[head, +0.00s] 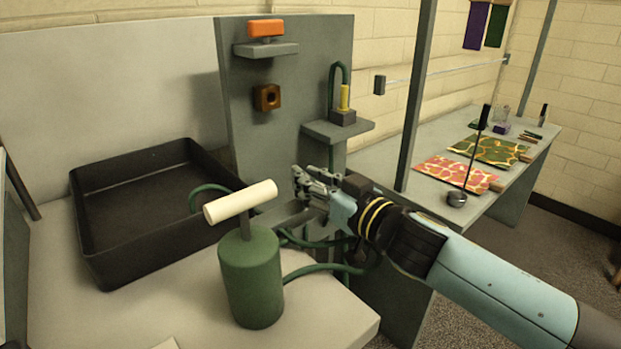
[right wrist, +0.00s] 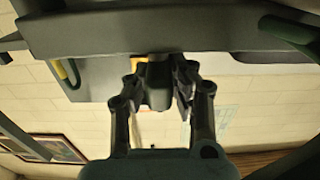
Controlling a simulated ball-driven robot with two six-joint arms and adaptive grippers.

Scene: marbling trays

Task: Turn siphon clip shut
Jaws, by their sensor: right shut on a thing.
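My right gripper (head: 305,182) is at the table's right edge, just behind the green pump (head: 251,280) with its cream T-handle (head: 240,202). In the right wrist view its fingers are shut on a small dark piece (right wrist: 157,85), which I take for the siphon clip. The piece sits under a broad grey bar (right wrist: 170,35). In the head view the fingers hide the clip, so its turn angle cannot be told. Green hose (head: 318,268) runs below the gripper and to the pump. My left gripper is not in view.
A black tray (head: 100,262) stands on the left of the table. Behind, a grey panel (head: 310,75) bears an orange block (head: 266,28), a brown holed block (head: 267,97) and a shelf (head: 350,130) with a yellow cylinder (head: 344,96). A grey post (head: 415,100) rises behind my arm.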

